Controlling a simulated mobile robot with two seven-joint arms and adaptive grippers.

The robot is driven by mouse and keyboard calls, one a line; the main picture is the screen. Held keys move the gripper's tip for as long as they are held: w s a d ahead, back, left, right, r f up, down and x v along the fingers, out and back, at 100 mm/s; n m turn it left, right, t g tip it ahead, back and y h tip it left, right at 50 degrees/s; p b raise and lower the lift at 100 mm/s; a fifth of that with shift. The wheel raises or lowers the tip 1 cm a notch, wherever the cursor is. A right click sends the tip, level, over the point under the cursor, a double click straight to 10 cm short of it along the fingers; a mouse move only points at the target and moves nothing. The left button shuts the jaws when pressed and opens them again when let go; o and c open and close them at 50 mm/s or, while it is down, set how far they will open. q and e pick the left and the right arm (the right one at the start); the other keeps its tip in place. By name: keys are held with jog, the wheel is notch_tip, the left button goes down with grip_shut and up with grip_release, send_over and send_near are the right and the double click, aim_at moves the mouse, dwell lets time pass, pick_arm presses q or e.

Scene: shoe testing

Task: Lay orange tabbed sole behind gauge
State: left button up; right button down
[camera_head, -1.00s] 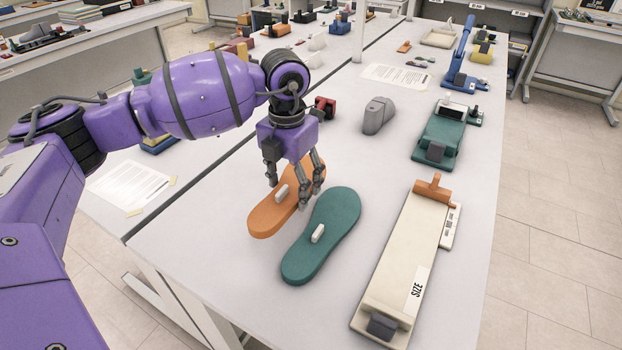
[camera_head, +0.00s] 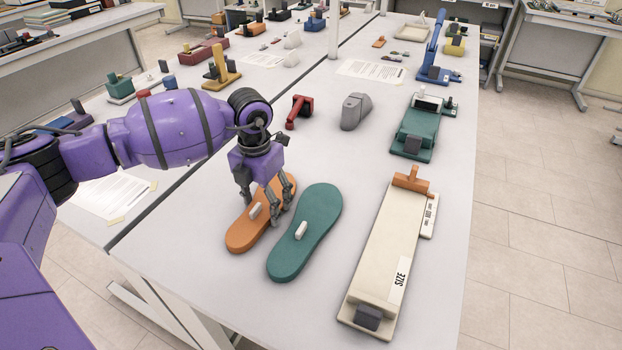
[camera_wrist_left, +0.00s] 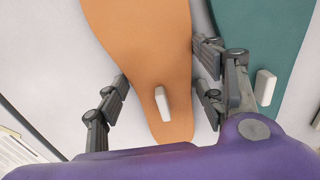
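The orange sole (camera_head: 244,237) lies flat on the table with a pale upright tab (camera_head: 256,210) on top. My left gripper (camera_head: 262,208) is over it, its fingers pointing down near the tab. In the left wrist view, the fingers are open on either side of the orange sole (camera_wrist_left: 145,40), with the tab (camera_wrist_left: 162,103) between them; I see no grip on it. The cream gauge (camera_head: 385,245), marked SIZE, lies to the right, with an orange slider (camera_head: 412,181) at its far end and a dark grey block (camera_head: 368,318) at its near end. My right gripper is not in view.
A teal sole (camera_head: 318,222) with a similar tab lies between the orange sole and the gauge. Behind stand a red stand (camera_head: 299,110), a grey foot form (camera_head: 355,111) and a green device (camera_head: 414,132). The table between grey form and gauge is clear.

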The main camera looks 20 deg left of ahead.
aim_at(264, 206)
pick_arm(q)
jog(key=o, duration=0.4)
jog(key=shift+c, duration=0.2)
notch_tip(264, 206, up, 12)
jog(key=shift+b, duration=0.35)
